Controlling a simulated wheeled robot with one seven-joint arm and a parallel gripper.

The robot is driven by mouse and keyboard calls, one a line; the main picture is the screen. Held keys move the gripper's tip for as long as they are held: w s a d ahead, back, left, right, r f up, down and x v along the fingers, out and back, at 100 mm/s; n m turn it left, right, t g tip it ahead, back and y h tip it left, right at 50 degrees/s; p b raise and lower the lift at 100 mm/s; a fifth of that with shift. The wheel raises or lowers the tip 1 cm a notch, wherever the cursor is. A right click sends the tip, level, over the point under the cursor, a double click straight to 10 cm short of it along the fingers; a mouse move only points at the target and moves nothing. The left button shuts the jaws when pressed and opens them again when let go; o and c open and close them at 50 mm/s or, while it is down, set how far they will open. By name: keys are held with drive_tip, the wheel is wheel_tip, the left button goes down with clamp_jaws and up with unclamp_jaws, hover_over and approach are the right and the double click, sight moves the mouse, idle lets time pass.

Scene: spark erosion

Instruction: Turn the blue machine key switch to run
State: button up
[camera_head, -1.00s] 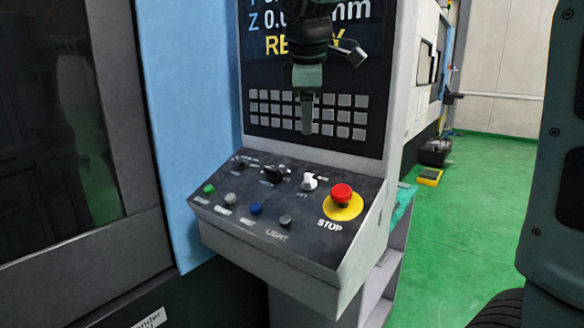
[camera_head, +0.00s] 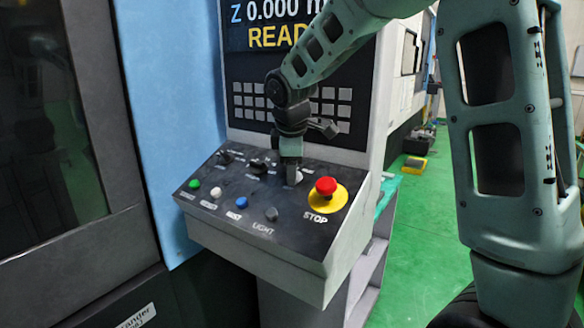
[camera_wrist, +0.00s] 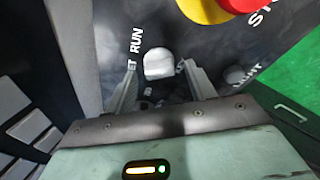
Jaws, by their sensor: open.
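The key switch is a small white knob (camera_wrist: 158,63) with the words SET and RUN printed beside it in the wrist view. In the head view the knob (camera_head: 297,176) is mostly covered by my gripper (camera_head: 291,180). My gripper points down at the sloped control panel (camera_head: 230,228) of the blue machine. In the wrist view my gripper (camera_wrist: 160,78) is open, with one finger to each side of the knob and nothing held. I cannot tell whether either finger touches it. Which mark the knob points at is not clear.
A red STOP button (camera_head: 326,187) on a yellow disc is close to the right of my gripper. Black knobs (camera_head: 259,165) sit to the left, with green, white, blue and grey buttons (camera_head: 271,214) along the front. A keypad and screen rise behind. Green floor is open at right.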

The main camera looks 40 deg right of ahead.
drive_tip(key=shift+w+d+f, duration=0.1)
drive_tip(key=shift+w+f, duration=0.05)
drive_tip(key=shift+f, duration=0.35)
drive_tip(key=c, duration=0.9)
